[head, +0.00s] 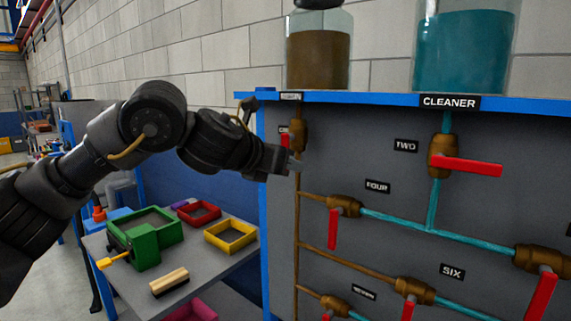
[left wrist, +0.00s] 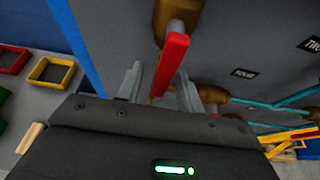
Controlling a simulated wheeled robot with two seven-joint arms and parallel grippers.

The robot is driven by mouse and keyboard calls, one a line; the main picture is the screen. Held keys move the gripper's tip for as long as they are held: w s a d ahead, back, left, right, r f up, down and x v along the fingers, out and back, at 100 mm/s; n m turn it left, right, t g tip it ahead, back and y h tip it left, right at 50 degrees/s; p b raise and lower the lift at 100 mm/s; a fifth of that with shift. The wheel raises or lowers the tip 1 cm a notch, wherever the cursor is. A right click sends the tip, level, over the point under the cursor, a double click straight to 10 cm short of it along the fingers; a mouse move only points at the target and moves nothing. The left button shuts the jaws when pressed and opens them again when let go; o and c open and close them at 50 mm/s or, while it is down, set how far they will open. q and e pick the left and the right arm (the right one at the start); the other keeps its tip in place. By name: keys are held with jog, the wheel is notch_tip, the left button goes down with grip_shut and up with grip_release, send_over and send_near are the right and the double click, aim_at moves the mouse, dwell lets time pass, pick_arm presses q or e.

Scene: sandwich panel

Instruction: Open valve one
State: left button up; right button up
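Valve one (head: 299,136) is a brass valve on the pipe at the upper left of the grey panel. Its red handle (head: 285,140) is mostly hidden by my left gripper (head: 289,163) in the head view. In the left wrist view the red handle (left wrist: 172,62) comes down from the brass body (left wrist: 178,18) and lies between the two fingers of the left gripper (left wrist: 160,88). Gaps show beside the handle, so the fingers are apart and do not appear closed on it. My right gripper is in neither view.
Valve two (head: 443,157) with a horizontal red handle and valve four (head: 344,206) with a hanging handle are on the same panel. Glass tanks (head: 319,48) stand above on the blue frame. A side table (head: 208,283) with coloured trays stands left of the panel.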

pick_arm(q)
jog(key=b+v, duration=0.3)
jog(key=v, duration=0.7)
jog(key=shift+s+a+r+b, duration=0.2)
jog(key=shift+s+a+b, duration=0.05)
jog(key=shift+s+b, duration=0.05)
